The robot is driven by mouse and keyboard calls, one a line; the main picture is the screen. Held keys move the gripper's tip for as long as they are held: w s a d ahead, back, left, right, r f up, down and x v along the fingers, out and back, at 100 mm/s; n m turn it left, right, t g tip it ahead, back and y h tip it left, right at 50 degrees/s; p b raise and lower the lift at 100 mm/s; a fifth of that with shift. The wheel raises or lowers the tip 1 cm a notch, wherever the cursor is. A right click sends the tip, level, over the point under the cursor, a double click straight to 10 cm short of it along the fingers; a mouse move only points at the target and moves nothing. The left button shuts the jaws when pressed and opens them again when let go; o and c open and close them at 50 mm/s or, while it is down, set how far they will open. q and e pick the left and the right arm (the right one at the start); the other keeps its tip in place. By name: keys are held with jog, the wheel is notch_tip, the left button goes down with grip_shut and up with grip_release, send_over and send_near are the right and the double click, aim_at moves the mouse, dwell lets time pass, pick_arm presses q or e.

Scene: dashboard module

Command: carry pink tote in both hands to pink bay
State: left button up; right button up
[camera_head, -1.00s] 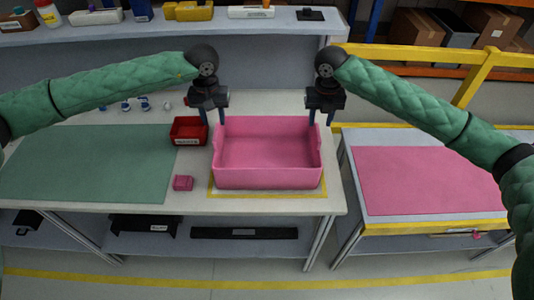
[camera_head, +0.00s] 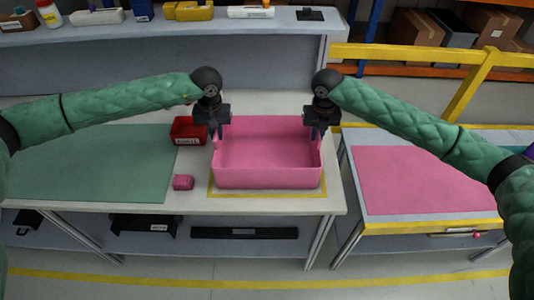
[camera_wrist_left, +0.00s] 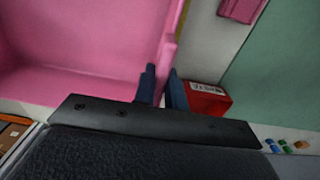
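The pink tote (camera_head: 268,178) stands upright on the left table, inside a yellow outline. My left gripper (camera_head: 217,133) is at the tote's left wall, with its fingers close together and the wall between them. In the left wrist view its fingers (camera_wrist_left: 163,88) lie on either side of the tote's wall (camera_wrist_left: 172,35). My right gripper (camera_head: 319,133) is at the tote's right wall, its fingers drawn together around the rim; the contact is small to see. The tote is empty. The pink bay (camera_head: 425,180) is a flat pink area on the separate right table.
A red bin (camera_head: 188,131) stands just left of the tote, and a small pink block (camera_head: 183,182) lies in front of it. A green mat (camera_head: 90,165) covers the table's left. A gap separates the two tables. A yellow rail (camera_head: 420,58) runs behind the right table.

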pick_arm(q)
grip_shut()
pick_arm(e)
grip_shut()
pick_arm(q)
jog(key=shift+r, duration=0.15)
pick_arm(e)
jog(key=shift+r, duration=0.1)
